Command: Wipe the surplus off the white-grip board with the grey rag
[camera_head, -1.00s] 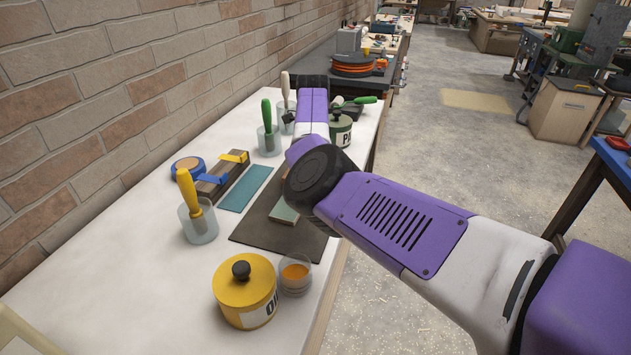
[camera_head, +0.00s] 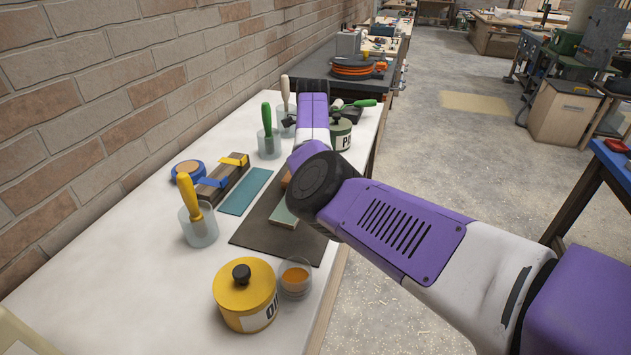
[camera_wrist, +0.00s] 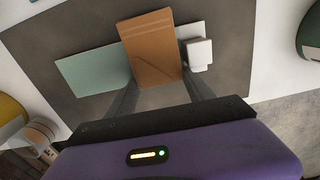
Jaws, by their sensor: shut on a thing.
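My gripper (camera_wrist: 160,82) points down over the dark mat, its two fingers on either side of an orange-brown block (camera_wrist: 150,45). The fingers look closed on its near end. The block also shows partly behind my arm in the head view (camera_head: 286,181). A pale green board (camera_wrist: 92,70) lies on the mat to the left of the block; it shows in the head view (camera_head: 284,214). A small white grip-like piece (camera_wrist: 199,53) is right of the block, by my right finger. A greyish flat patch (camera_wrist: 190,31) lies behind it; I cannot tell whether it is the rag.
The dark mat (camera_head: 254,236) lies on the white bench. A teal strip (camera_head: 245,191), a clamped dark board (camera_head: 222,179) and jars with yellow (camera_head: 191,194) and green handles (camera_head: 266,113) stand left. A yellow tin (camera_head: 245,294) and small cup (camera_head: 295,277) are in front.

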